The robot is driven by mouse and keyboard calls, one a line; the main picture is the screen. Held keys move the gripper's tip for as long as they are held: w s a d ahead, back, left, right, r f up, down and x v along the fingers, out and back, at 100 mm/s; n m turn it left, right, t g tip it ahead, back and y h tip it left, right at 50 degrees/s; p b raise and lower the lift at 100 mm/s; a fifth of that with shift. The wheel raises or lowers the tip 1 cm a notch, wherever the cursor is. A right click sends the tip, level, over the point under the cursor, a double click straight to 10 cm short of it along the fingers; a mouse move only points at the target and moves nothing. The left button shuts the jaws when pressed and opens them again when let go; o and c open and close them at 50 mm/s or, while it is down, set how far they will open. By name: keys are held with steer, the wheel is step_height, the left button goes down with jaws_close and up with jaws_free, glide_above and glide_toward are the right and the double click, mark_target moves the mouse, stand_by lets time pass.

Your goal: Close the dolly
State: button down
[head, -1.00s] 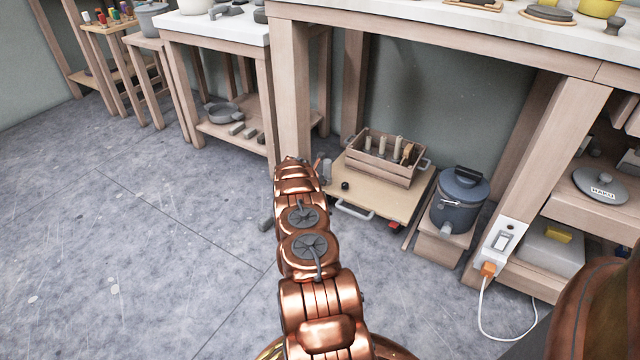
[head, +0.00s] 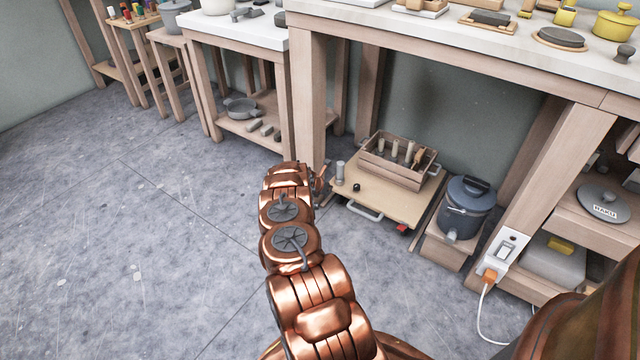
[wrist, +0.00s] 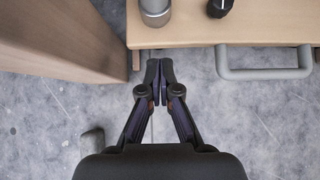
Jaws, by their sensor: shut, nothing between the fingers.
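The dolly (head: 402,203) is a low wooden platform on the floor under the workbench, with a grey bar handle on its front edge. A wooden crate (head: 393,174) of tools stands on it. In the wrist view the dolly's front edge (wrist: 200,38) runs across the top, and the grey handle (wrist: 264,73) is at the right. My gripper (wrist: 156,70) is shut and empty, just in front of that edge and left of the handle, apart from the handle. In the head view my arm hides most of the gripper.
A wooden bench leg (wrist: 70,45) stands close on the left in the wrist view. A grey cylinder (wrist: 155,10) and a black knob (wrist: 219,7) are on the dolly. A lidded blue pot (head: 466,207) stands to its right. The floor (head: 150,260) at left is clear.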

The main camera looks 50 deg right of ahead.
steer(key=p+v, duration=0.3)
steer(key=v, duration=0.4)
stand_by(0.3)
steer(key=shift+a+r, duration=0.1)
steer(key=shift+a, duration=0.05)
